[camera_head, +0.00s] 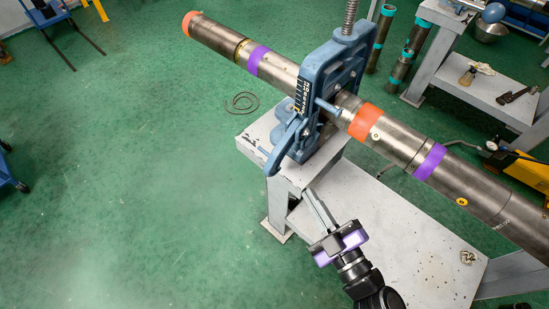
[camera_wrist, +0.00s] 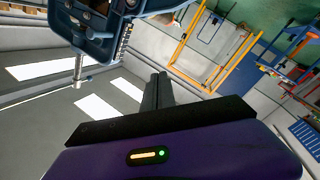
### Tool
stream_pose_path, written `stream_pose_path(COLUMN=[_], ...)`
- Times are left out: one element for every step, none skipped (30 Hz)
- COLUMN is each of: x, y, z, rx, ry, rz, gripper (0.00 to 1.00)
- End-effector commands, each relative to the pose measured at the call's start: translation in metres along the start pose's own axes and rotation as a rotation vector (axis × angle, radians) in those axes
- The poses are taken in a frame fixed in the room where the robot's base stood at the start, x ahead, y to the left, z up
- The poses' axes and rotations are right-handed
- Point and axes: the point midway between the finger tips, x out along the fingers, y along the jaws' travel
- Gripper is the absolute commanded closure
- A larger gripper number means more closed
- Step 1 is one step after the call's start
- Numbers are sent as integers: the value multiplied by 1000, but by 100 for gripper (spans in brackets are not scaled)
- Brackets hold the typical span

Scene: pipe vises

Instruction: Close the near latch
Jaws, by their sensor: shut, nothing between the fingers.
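The near pipe vise (camera_head: 325,75) is a blue-grey frame around a long steel pipe (camera_head: 385,130) with orange and purple bands. Its latch (camera_head: 283,148) is a blue-grey lever with a hooked lower end, hanging down and tilted out on the vise's left side. Part of the vise (camera_wrist: 95,25) also shows at the top left of the wrist view. My gripper (camera_head: 312,194) is shut and empty. It is below and slightly right of the latch's lower end, apart from it in the picture. The fingers (camera_wrist: 156,90) show pressed together in the wrist view.
The vise stands on a grey bench (camera_head: 262,140) with a lower grey shelf (camera_head: 395,240) to its right. A second bench (camera_head: 470,85) and upright pipes (camera_head: 402,65) are at the back right. Green floor on the left is mostly clear, with a cable coil (camera_head: 242,103) on it.

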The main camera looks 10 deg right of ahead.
Motion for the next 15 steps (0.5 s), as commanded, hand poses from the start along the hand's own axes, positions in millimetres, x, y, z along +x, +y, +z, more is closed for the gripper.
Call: stream_pose_path(x=[25,35,48,55,61,67,69,70,68,65,63,61,61,61,62], y=[2,-2,-8,-13,-18,-26,-32,-39,-48,-54,-59,-64,-66,-66,-67], z=[-6,-5,-1,2,6,14,20,27,36,42,46,48,49,48,48], rx=[-60,-93,-133,-161,-187,-215,-232,-247,-262,-269,-273,-277,-277,-271,-259], ry=[18,23,26,27,25,19,12,5,-6,-16,-22,-26,-26,-26,-25], rz=[-25,-44,-69,-90,-110,-136,-157,-177,-203,-222,-238,-254,-261,-264,-265], gripper=[100,100,100,100,100,100,100,100,100,100,100,100,100,100,100])
